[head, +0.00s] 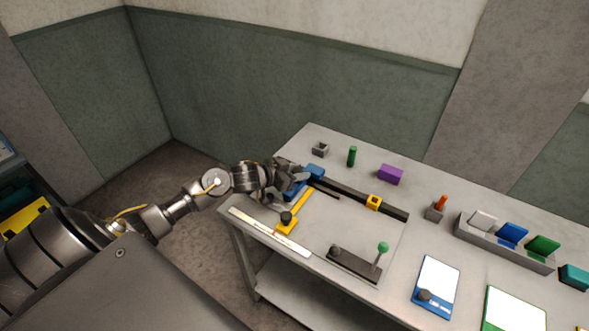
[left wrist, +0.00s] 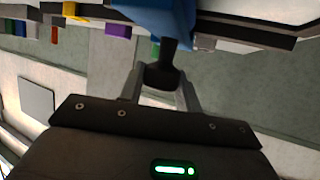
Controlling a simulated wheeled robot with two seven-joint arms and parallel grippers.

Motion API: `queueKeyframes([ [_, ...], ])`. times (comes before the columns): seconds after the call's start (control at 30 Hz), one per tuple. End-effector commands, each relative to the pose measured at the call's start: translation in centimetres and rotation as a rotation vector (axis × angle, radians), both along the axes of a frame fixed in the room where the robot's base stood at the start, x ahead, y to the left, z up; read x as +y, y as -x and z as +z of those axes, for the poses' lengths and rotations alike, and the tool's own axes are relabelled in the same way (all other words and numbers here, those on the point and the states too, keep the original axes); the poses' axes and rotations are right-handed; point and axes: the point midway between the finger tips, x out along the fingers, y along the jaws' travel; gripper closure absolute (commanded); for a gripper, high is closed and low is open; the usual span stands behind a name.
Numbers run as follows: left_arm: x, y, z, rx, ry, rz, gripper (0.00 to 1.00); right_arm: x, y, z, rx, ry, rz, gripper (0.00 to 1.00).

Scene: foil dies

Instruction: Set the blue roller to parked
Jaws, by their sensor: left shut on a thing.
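The blue roller (head: 315,172) is a blue piece at the left end of a dark rail (head: 340,189) on the table. More blue shows under my fingers, and the gripper partly hides it. My left gripper (head: 297,178) is at this blue piece. In the left wrist view the left gripper (left wrist: 162,86) is shut on a black knob (left wrist: 168,70) that joins the blue part (left wrist: 165,18). I see no parked mark that I can read. My right gripper is not in view.
A yellow block (head: 374,202) sits on the rail. A yellow bar (head: 292,215) with a black knob and a white scale strip (head: 270,232) lie nearer. A green-ball lever (head: 383,247) stands at the front. A purple block (head: 390,174) and green cylinder (head: 351,156) stand behind the rail.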

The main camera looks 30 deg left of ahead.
Motion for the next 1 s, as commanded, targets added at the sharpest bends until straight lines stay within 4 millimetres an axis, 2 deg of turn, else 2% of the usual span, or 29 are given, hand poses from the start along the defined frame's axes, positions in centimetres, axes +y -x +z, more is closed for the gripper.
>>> queueKeyframes([
  [0.03,0.1,0.0,-0.1,0.0,-0.002,0.001,0.63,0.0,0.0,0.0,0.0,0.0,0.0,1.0],
  [0.17,0.1,0.0,0.0,0.001,-0.001,0.001,0.46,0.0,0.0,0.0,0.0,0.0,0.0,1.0],
  [0.53,0.3,0.5,0.1,0.0,-0.002,0.001,0.45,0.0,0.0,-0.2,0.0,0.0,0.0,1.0],
  [1.0,3.1,7.8,3.1,0.002,-0.003,0.0,0.45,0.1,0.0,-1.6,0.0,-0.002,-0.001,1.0],
])
